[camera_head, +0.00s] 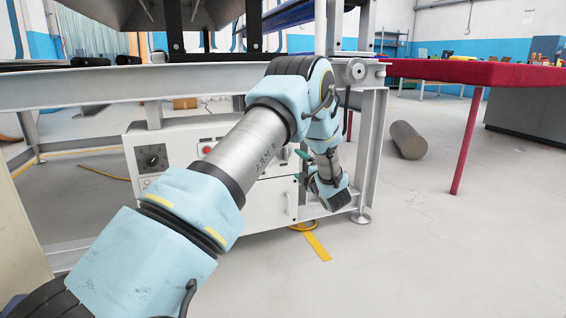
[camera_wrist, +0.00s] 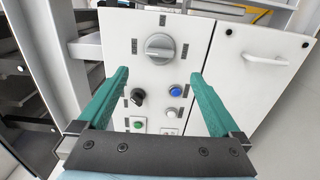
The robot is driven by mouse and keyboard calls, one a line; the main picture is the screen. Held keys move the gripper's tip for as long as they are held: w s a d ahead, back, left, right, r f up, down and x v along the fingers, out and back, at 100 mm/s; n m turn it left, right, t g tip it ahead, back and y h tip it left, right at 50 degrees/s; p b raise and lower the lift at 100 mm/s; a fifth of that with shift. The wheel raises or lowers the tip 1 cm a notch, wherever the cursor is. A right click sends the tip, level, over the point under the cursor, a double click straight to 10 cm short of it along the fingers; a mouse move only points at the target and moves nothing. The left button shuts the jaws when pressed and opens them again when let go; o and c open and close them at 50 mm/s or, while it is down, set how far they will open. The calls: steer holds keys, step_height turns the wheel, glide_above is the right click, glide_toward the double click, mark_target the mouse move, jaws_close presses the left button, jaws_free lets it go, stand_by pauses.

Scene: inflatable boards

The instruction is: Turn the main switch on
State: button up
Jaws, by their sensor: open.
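In the wrist view a white control panel (camera_wrist: 195,50) faces my gripper (camera_wrist: 160,76). A large grey rotary switch (camera_wrist: 160,47) sits near the panel's top, just beyond and between my fingertips. It looks like the main switch, but its label is too small to read. My gripper is open, with its two teal fingers apart and nothing between them. In the head view my gripper (camera_head: 302,168) is low by the right part of the white cabinet (camera_head: 270,212), and my arm hides part of that cabinet.
Below the switch are a black knob (camera_wrist: 138,97), a blue button (camera_wrist: 175,91), a green button (camera_wrist: 138,124) and a white button (camera_wrist: 170,114). A cabinet door (camera_wrist: 255,75) is at right. The head view shows a black dial (camera_head: 152,158), a red button (camera_head: 207,150) and a frame leg (camera_head: 372,150).

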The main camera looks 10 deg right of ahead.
steer(key=w+a+b, duration=0.1)
steer(key=w+b, duration=0.2)
steer(key=w, duration=0.7)
steer(key=shift+a, duration=0.15)
steer(key=shift+c, duration=0.2)
steer(key=c, duration=1.3)
